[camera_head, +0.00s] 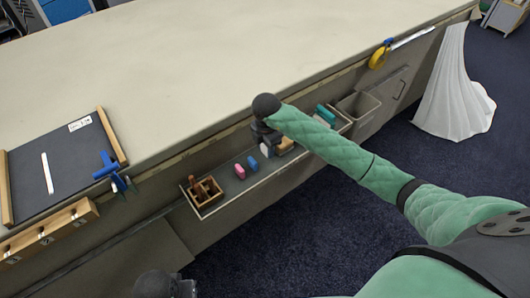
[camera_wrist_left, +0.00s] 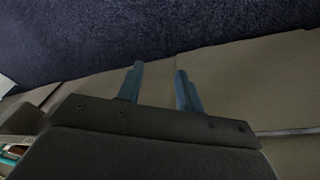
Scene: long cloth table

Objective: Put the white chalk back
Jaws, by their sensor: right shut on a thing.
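A small white piece (camera_head: 265,151), which looks like the white chalk, shows at the tip of my right gripper (camera_head: 266,141). That gripper is shut on it, low over the tray (camera_head: 222,200) along the table's side. The jaws are small and partly hidden by my wrist. A pink chalk (camera_head: 240,171) and a blue chalk (camera_head: 253,163) lie in the tray to the left of it. My left gripper (camera_wrist_left: 160,75) is open and empty in the left wrist view, facing the table's side panel and the floor.
A wooden holder (camera_head: 204,190) stands at the tray's left end. A tan block (camera_head: 286,145) and teal item (camera_head: 325,114) lie toward its right. A grey bin (camera_head: 358,112) hangs beyond. A blackboard (camera_head: 75,151) with a white stroke lies at left. The tabletop is mostly clear.

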